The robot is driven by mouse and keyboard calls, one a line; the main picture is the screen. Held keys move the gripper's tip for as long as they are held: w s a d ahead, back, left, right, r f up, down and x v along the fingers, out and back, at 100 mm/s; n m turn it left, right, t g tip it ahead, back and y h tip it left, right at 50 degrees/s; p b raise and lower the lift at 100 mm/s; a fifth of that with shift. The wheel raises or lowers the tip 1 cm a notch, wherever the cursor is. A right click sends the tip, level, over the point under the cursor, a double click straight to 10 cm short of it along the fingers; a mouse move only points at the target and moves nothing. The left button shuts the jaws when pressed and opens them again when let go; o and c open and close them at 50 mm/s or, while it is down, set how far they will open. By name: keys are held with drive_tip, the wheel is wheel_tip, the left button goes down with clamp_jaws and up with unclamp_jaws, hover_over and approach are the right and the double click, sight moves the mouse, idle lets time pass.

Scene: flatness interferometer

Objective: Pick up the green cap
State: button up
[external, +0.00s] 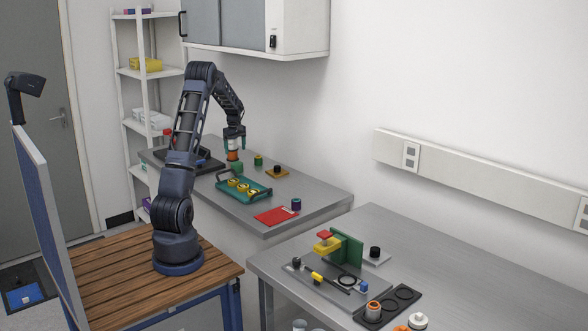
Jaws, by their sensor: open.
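My gripper (234,138) is at the far end of the left steel counter, pointing down with its jaws open. Just under it is a small white and orange cylinder (232,154); I cannot tell whether the jaws surround it or are only above it. A small green piece (237,167) sits directly below that cylinder. Another small green piece with a yellowish lower part (258,159) stands to the right of the gripper, apart from it. Both are too small to tell which is the green cap.
A teal tray (222,184) with several yellow round parts lies nearer on the counter (318,192). A wall cabinet (270,25) hangs above.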

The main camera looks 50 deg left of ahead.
sight(237, 163)
wheel_tip(237, 163, down, 6)
drive_tip(key=shift+r, duration=0.25)
drive_tip(key=shift+w+a+f, duration=0.1)
drive_tip(key=shift+w+f, duration=0.1)
drive_tip(key=shift+f, duration=1.1)
drive_tip(key=shift+w+a+f, duration=0.1)
drive_tip(key=shift+w+f, duration=0.05)
drive_tip(key=shift+f, duration=1.15)
drive_tip(key=shift+d, duration=0.1)
drive_tip(key=c, duration=1)
